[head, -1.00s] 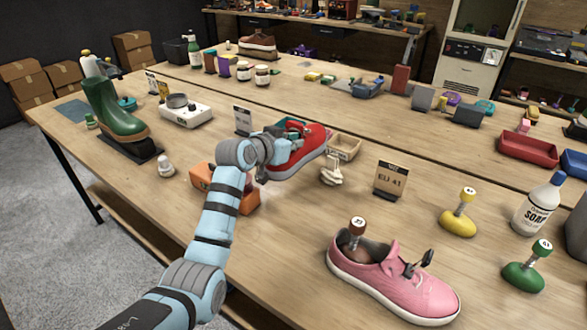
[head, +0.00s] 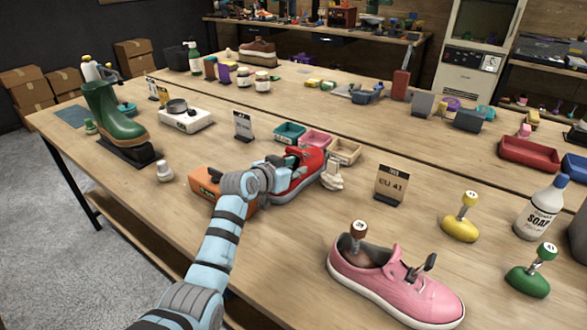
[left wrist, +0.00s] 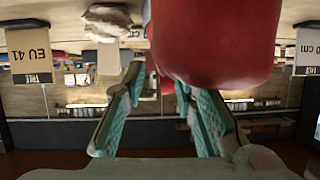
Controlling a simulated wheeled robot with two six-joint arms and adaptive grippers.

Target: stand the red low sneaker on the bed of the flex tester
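The red low sneaker (head: 311,166) is in the middle of the head view, toe toward the upper right, with a pale sole edge. My left gripper (head: 284,170) is at its near left side. An orange device (head: 208,182), probably the flex tester, stands just left of the sneaker, partly behind my arm. Its bed is hidden, and contact with the sneaker cannot be told. My right gripper is out of view.
A crumpled white item (head: 333,177) lies by the sneaker's toe. A pink sneaker (head: 395,283) is at the front. Bare table lies between the sneaker and the pink shoe.

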